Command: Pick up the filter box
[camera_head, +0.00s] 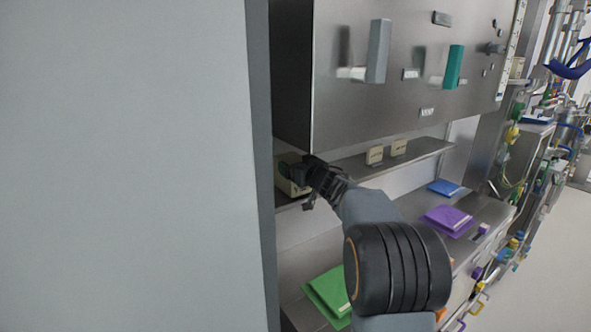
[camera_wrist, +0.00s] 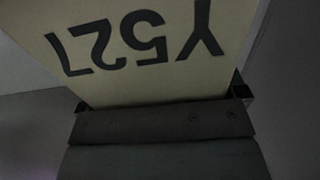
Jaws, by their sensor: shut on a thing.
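A cream filter box (camera_wrist: 150,75) fills the middle of the wrist view, with the dark letters "Y527" upside down on its face. It sits between the fingers of my gripper (camera_wrist: 165,103), which is shut on it. In the head view the box (camera_head: 288,188) is at the left end of the narrow shelf, partly behind my gripper (camera_head: 290,172). Whether the box touches the shelf cannot be told.
A steel cabinet (camera_head: 400,85) with grey and teal handles hangs just above. Green (camera_head: 330,292), purple (camera_head: 449,220) and blue (camera_head: 443,187) items lie on the counter below. A large grey panel (camera_head: 130,170) blocks the left.

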